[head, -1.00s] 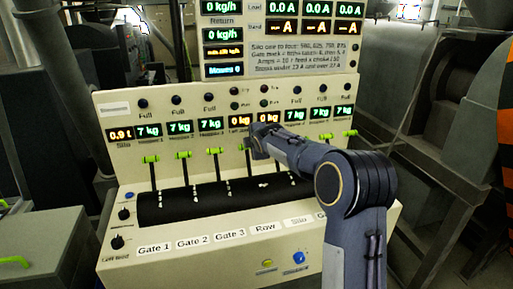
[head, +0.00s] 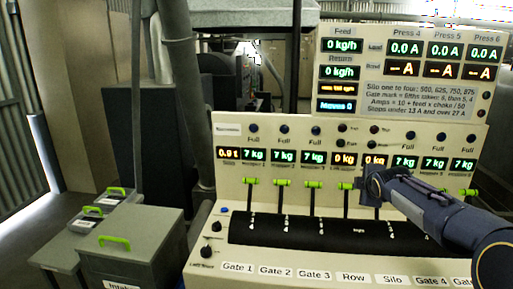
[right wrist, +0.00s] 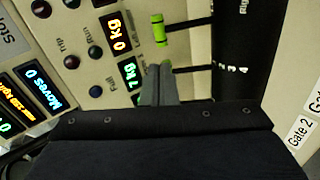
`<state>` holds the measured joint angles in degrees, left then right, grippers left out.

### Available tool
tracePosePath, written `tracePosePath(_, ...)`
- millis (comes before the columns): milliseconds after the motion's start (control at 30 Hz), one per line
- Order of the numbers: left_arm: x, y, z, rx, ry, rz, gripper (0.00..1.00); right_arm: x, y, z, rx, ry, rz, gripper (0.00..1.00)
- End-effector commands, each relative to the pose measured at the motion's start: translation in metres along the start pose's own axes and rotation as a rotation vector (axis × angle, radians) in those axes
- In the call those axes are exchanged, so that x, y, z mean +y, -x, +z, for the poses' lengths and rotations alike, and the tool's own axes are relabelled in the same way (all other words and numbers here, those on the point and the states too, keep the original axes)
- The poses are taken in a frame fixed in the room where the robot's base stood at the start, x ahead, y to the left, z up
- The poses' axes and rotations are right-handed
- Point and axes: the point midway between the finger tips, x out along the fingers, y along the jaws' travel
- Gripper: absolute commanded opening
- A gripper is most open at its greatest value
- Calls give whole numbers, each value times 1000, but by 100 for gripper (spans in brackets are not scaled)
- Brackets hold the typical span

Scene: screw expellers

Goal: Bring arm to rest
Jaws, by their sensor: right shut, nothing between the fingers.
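My right gripper (head: 370,181) comes in from the right in the head view and is in front of the control console (head: 205,250). Its fingers look shut and empty, below the second 0 kg display (head: 375,160). It hides the top of the Silo lever. In the right wrist view the closed fingertips (right wrist: 158,84) show near a 7 kg display (right wrist: 131,75) and a green lever handle (right wrist: 158,30). I cannot tell whether they touch the console. My left gripper is not in view.
Several levers with green handles (head: 313,184) stand in a row over the black curved cover (head: 300,230). Grey bins with green handles (head: 135,255) stand left of the console. A grey post (head: 180,80) rises behind it. The floor at far left looks open.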

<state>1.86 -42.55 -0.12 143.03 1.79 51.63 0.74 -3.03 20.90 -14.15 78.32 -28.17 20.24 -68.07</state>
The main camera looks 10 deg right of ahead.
Motion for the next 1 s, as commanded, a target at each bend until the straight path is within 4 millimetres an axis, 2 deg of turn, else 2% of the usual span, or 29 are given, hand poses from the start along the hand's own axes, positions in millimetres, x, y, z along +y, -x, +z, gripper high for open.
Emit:
tracePosePath(67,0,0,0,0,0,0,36,-17,34,8,14,-163,-51,0)
tracePosePath(167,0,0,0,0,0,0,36,-56,88,12,34,-438,-157,0)
tracePosePath(300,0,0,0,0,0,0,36,-129,168,3,37,-818,-335,0)
tracePosePath(400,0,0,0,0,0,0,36,-185,219,-8,10,-1046,-461,0)
tracePosePath(500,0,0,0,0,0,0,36,-240,261,-19,-38,-1234,-574,0)
tracePosePath(600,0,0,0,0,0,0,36,-286,291,-28,-94,-1374,-662,0)
tracePosePath(733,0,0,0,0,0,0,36,-326,313,-36,-156,-1485,-732,0)
tracePosePath(833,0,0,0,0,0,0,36,-339,320,-38,-180,-1524,-755,0)
tracePosePath(1000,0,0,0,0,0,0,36,-342,321,-39,-187,-1532,-761,0)
